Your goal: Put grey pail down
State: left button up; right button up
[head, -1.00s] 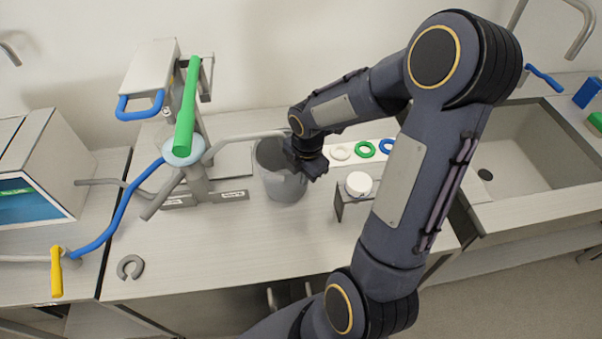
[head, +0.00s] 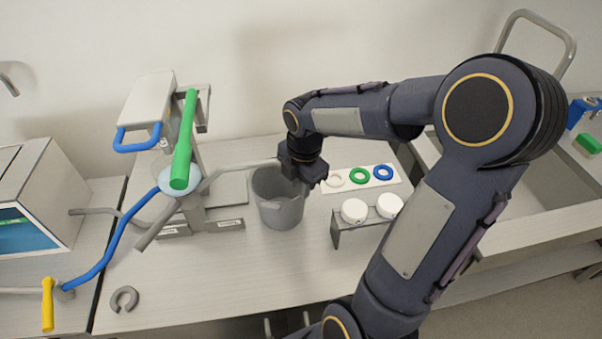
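The grey pail (head: 281,212) stands upright on the counter, or very close to it, just right of the filling machine. My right gripper (head: 302,180) points down at the pail's right rim. Its fingers are small and dark there, and I cannot tell whether they are shut on the rim or apart. My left gripper is not in view.
The filling machine (head: 180,200) with green and blue handles stands left of the pail. Right of the pail are a white strip with coloured rings (head: 360,177) and a small stand with white round caps (head: 354,211).

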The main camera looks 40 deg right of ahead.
jog(key=s+a+r+m+t+y, duration=0.2)
jog(key=s+a+m, duration=0.4)
jog(key=m, duration=0.4)
jog(key=s+a+r+m+t+y, duration=0.1)
jog(key=s+a+r+m+t, duration=0.1)
jog(key=s+a+m, duration=0.4)
jog(key=s+r+m, duration=0.1)
jog(key=s+m, duration=0.1)
jog(key=m, duration=0.2)
jog(key=shift+r+y, duration=0.35)
jog(key=shift+y, duration=0.05)
